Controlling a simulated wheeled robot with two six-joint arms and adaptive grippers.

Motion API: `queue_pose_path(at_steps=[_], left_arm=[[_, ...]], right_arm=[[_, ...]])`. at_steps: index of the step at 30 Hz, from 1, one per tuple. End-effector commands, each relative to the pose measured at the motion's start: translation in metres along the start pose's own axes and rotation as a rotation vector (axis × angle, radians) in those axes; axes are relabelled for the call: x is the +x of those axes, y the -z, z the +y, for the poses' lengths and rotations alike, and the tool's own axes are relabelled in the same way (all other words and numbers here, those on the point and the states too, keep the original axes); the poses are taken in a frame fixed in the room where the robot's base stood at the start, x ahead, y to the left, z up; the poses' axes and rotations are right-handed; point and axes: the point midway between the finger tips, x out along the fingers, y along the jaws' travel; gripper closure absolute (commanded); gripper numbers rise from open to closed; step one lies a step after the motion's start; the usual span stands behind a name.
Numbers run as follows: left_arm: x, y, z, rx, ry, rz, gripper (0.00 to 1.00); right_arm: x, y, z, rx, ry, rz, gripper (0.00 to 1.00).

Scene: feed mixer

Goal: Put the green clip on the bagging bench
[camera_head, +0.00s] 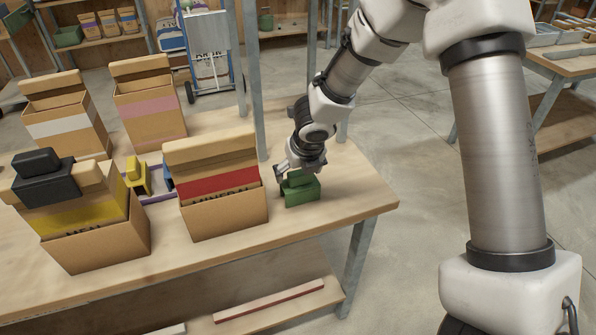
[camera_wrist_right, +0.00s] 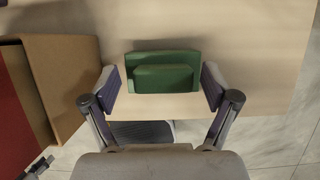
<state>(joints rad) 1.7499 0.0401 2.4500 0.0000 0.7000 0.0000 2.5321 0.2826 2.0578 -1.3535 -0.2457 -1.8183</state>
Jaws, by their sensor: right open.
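The green clip (camera_head: 302,191) sits on the wooden bench (camera_head: 345,205) near its right end, just right of the box with the red band. In the right wrist view the green clip (camera_wrist_right: 163,72) lies between the fingers of my right gripper (camera_wrist_right: 163,88). The fingers are spread and stand on both sides of the clip, with a small gap showing at each side. In the head view my right gripper (camera_head: 298,172) is low over the clip and hides part of its top. My left gripper is not in view.
The box with the red band (camera_head: 225,213) stands close on the left of the clip. A box with a yellow band (camera_head: 105,240) has a black clip (camera_head: 42,178) on top. A yellow clip (camera_head: 137,175) sits in a tray between boxes. A metal post (camera_head: 250,80) rises behind.

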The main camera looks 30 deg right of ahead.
Motion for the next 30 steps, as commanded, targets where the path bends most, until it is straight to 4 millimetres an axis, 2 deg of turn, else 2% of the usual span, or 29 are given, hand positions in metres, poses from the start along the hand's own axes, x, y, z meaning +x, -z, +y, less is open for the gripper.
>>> queue_pose_path(at_steps=[1,6,12,16,30], left_arm=[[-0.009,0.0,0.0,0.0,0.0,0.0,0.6],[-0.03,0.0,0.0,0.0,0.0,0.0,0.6],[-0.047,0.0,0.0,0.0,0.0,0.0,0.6],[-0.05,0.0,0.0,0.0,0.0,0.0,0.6],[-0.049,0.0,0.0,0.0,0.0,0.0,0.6]], right_arm=[[-0.015,-0.002,0.0,0.0,-0.001,-0.002,0.14],[-0.061,-0.004,0.0,0.001,-0.002,-0.003,0.14],[-0.103,-0.002,0.0,0.0,-0.001,-0.002,0.14],[-0.111,-0.001,0.0,0.0,0.0,0.0,0.14],[-0.111,0.0,0.0,0.0,0.0,0.0,0.14]])
